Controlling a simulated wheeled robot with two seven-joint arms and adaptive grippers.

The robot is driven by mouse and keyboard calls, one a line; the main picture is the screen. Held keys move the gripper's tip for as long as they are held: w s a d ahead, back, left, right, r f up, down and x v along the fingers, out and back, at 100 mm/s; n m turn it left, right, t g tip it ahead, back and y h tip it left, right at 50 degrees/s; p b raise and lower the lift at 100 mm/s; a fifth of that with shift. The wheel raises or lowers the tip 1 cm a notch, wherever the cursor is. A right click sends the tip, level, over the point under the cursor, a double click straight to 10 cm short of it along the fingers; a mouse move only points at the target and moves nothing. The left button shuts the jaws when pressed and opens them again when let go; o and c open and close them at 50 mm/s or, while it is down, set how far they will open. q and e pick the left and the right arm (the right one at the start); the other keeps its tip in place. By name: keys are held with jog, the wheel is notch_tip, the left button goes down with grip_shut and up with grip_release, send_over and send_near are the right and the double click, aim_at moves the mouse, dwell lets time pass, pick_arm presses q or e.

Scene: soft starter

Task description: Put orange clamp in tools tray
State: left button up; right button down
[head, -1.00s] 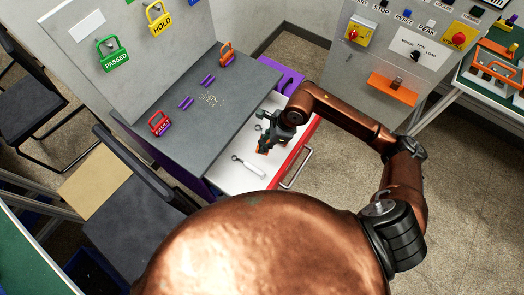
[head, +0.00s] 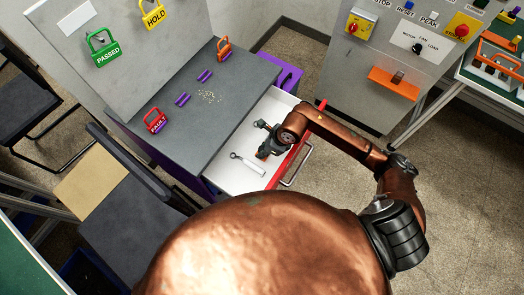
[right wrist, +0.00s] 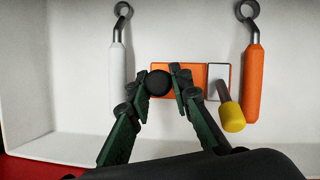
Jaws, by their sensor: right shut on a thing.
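The orange clamp (right wrist: 188,70) has an orange body, a pale plate, a black knob and a yellow-tipped handle. My right gripper (right wrist: 170,78) is shut on it, with its fingers on either side of the black knob. In the head view my right gripper (head: 264,151) is low inside the open drawer, whose white floor (head: 229,178) and red front make a tray of tools. The gripper mostly hides the clamp there. I cannot tell whether the clamp touches the drawer floor. My left gripper is not in view.
In the drawer, a white-handled wrench (right wrist: 117,75) lies left of the clamp and an orange-handled wrench (right wrist: 253,80) lies right. The grey bench top (head: 185,135) above holds a red lock (head: 155,121), an orange lock (head: 224,49) and purple pieces. A control cabinet (head: 395,50) stands beyond.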

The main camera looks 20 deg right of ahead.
jog(key=shift+f, duration=0.4)
jog(key=c, duration=1.7)
grip_release()
jog(key=shift+f, duration=0.1)
jog(key=shift+c, duration=0.2)
jog(key=shift+r, duration=0.25)
jog(key=p+v, duration=0.1)
jog(key=v, duration=1)
jog(key=shift+s+d+r+p, duration=0.15)
jog(key=shift+s+r+p, duration=0.05)
jog(key=shift+r+p, duration=0.15)
